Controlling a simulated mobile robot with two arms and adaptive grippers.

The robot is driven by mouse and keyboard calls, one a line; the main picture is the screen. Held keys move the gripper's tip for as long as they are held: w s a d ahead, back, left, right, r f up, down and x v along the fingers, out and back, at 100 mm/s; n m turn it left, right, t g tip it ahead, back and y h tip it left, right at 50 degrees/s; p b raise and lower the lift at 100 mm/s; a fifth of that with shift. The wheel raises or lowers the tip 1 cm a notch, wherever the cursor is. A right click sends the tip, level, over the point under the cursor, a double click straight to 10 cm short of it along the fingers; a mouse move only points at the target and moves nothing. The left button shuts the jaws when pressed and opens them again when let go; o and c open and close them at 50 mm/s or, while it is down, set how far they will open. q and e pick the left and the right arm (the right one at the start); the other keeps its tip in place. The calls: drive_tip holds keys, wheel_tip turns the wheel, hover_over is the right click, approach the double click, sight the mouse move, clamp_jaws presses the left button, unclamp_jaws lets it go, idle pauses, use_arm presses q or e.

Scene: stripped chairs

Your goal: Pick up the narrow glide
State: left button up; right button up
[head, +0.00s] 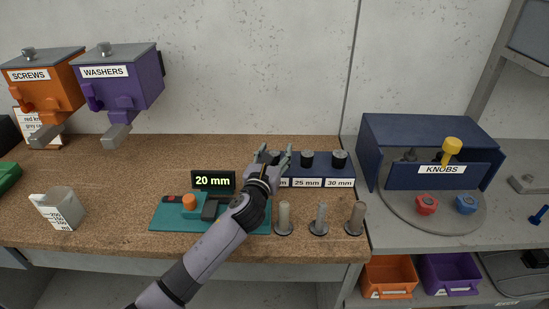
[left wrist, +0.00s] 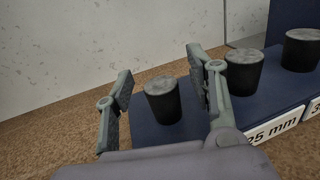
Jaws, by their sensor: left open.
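The narrow glide is the leftmost black tapered plug (left wrist: 163,101) on the blue stepped rack (left wrist: 146,137). In the left wrist view it stands upright between my two fingers, with clear space on both sides. In the head view it is mostly hidden by my left gripper (head: 275,152), which is open and empty over the rack's left end. The left gripper's fingers also show in the left wrist view (left wrist: 160,75). The wider glides, at 25 mm (head: 307,158) and 30 mm (head: 339,158), stand to the right. My right gripper is not in view.
A teal gauge board (head: 170,214) with a "20 mm" display (head: 213,181) lies under my left arm. Several grey posts (head: 319,221) stand in front of the rack.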

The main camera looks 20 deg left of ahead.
sight(275, 153)
use_arm(q)
drive_tip(key=shift+c, duration=0.5)
drive_tip(key=c, duration=1)
drive_tip(key=shift+r, duration=0.1)
drive_tip(key=shift+r, duration=0.55)
wheel_tip(275, 153, up, 19)
drive_tip(key=shift+f+p, duration=0.15)
drive_tip(key=shift+p, duration=0.95)
